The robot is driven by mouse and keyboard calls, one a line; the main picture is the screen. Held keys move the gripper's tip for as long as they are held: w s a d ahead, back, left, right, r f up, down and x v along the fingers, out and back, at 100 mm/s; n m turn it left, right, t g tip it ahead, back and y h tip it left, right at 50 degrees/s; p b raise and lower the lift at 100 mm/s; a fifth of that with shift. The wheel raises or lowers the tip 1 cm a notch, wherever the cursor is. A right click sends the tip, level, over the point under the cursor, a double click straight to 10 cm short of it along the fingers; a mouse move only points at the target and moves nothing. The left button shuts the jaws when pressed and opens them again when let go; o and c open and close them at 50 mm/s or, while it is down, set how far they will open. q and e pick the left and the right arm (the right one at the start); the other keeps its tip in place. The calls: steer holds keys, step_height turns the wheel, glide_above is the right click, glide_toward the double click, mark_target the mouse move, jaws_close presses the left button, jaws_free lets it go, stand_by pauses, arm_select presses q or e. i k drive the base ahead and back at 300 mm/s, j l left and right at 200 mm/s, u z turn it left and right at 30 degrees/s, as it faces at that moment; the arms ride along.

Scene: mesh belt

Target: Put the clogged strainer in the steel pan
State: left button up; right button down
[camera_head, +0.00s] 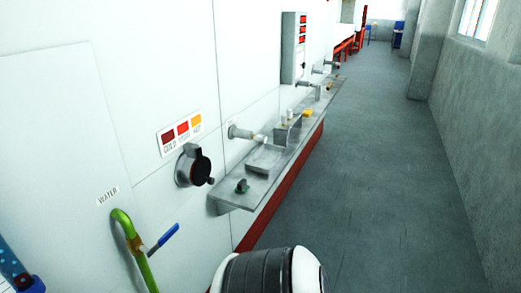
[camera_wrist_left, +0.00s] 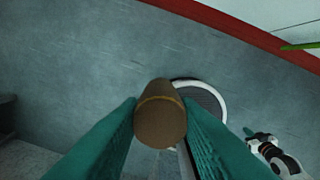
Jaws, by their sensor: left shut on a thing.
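In the left wrist view my left gripper (camera_wrist_left: 160,101) has its two teal fingers closed on the sides of a brown, rounded piece with a thin orange band, apparently the clogged strainer (camera_wrist_left: 160,124). It is held above the grey floor. A shallow grey tray, apparently the steel pan (camera_head: 265,160), lies on the metal ledge in the head view, well away from my body. Neither my left gripper nor the strainer shows in the head view. What looks like my right gripper (camera_wrist_left: 258,136) shows small at the lower right of the wrist view; its opening is unclear.
The metal ledge (camera_head: 228,200) runs along the white wall, carrying a dark green knob (camera_head: 241,186) and a yellow item (camera_head: 308,113). A spout (camera_head: 245,134) juts above it. A green pipe with a blue lever (camera_head: 163,238) stands lower left. The floor (camera_head: 350,190) at right is clear.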

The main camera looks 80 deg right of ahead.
mark_target(266, 161)
steer(key=l+z, duration=0.25)
steer(key=z, duration=0.15)
steer(key=l+z, duration=0.25)
steer(key=z, duration=0.15)
steer(key=l+z, duration=0.35)
steer(key=k+j, duration=0.05)
